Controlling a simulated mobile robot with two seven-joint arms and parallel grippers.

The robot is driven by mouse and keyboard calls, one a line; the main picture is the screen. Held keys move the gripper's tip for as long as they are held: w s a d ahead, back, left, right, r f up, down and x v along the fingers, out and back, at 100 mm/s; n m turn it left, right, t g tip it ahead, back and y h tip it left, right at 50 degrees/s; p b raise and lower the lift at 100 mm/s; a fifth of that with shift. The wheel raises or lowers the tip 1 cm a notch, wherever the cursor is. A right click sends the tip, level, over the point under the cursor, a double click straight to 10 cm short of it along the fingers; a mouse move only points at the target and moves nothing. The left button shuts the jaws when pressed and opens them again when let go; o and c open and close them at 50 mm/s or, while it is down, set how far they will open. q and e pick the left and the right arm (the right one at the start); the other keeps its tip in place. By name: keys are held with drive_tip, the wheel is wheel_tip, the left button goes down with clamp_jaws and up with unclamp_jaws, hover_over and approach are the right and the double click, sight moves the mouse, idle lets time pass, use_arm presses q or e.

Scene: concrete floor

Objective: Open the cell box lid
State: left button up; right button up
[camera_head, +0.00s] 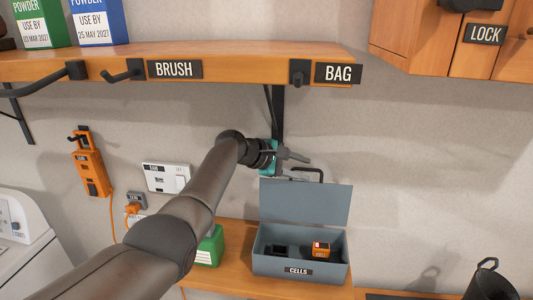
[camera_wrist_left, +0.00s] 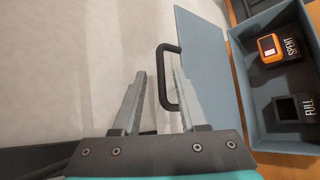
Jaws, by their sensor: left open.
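The grey-blue cell box (camera_head: 265,262), labelled CELLS, stands on the wooden bench with its lid (camera_head: 305,205) raised roughly upright at the back. The lid also shows in the left wrist view (camera_wrist_left: 212,75). A black handle (camera_wrist_left: 167,78) sits on the lid's top edge. My left gripper (camera_head: 300,167) is by the handle, above the lid. In the left wrist view its open fingers (camera_wrist_left: 158,75) appear on either side of the handle; contact cannot be told. An orange and black cell (camera_wrist_left: 272,47) sits inside at SPENT, beside a dark holder marked FULL (camera_wrist_left: 293,108).
A wooden shelf (camera_head: 230,62) with hooks and BRUSH and BAG labels hangs above my left arm. A green box (camera_head: 211,247) stands left of the cell box. An orange tool (camera_head: 90,170) hangs on the wall. A dark container (camera_head: 490,283) stands at the lower right.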

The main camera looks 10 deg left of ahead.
use_arm(q)
drive_tip(key=shift+s+a+r, duration=0.2)
drive_tip(key=shift+a+r, duration=0.1)
drive_tip(key=shift+a, duration=0.05)
drive_tip(key=shift+s+a+r, duration=0.15)
drive_tip(key=shift+s+a, duration=0.05)
drive_tip(key=shift+a, duration=0.1)
drive_tip(key=v, duration=1.1)
drive_tip(key=shift+s+a+r, duration=0.15)
drive_tip(key=shift+s+a, duration=0.1)
drive_tip(key=shift+s, duration=0.05)
